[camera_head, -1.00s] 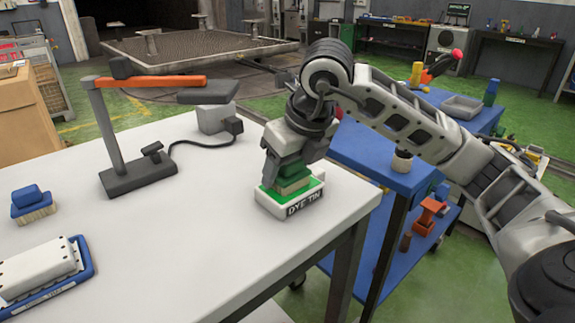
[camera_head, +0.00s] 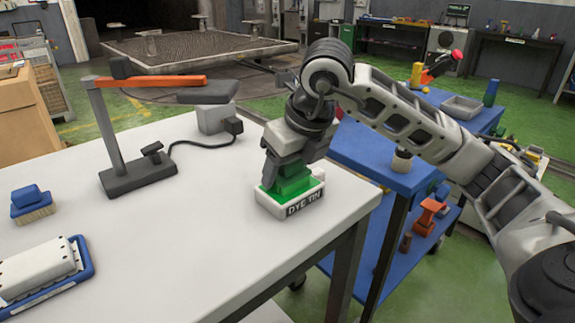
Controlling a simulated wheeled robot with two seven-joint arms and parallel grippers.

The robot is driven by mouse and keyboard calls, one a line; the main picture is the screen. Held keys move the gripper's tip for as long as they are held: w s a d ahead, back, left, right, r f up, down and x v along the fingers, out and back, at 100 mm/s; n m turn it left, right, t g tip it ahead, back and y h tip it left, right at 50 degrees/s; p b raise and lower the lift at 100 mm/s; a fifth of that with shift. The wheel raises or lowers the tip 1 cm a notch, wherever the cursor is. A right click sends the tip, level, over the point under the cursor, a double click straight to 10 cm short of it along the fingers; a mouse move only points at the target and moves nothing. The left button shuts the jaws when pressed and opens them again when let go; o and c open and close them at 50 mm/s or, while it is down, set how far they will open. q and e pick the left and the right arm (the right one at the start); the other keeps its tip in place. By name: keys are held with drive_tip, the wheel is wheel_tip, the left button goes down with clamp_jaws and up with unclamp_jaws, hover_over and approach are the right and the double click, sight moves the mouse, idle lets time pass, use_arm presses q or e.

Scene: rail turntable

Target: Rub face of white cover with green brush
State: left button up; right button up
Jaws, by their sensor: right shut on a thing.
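The green brush (camera_head: 290,181) is in my right gripper (camera_head: 289,168), which is shut on it. The brush is low in the white dye tin (camera_head: 290,208), which stands near the right edge of the white table; its bristles are hidden there. The white cover (camera_head: 38,268) lies at the table's front left in a blue tray (camera_head: 88,268), cut by the picture's left edge. The brush is well to the right of the cover. My left gripper is not in view.
A blue brush (camera_head: 32,204) stands on the table behind the cover. A lamp (camera_head: 115,130) with an orange arm and a cable stands at the back. The middle of the table (camera_head: 170,240) is clear. A blue cart (camera_head: 370,165) stands to the right.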

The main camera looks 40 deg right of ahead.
drive_tip(key=shift+r+p, duration=2.9)
drive_tip(key=shift+r, duration=0.6)
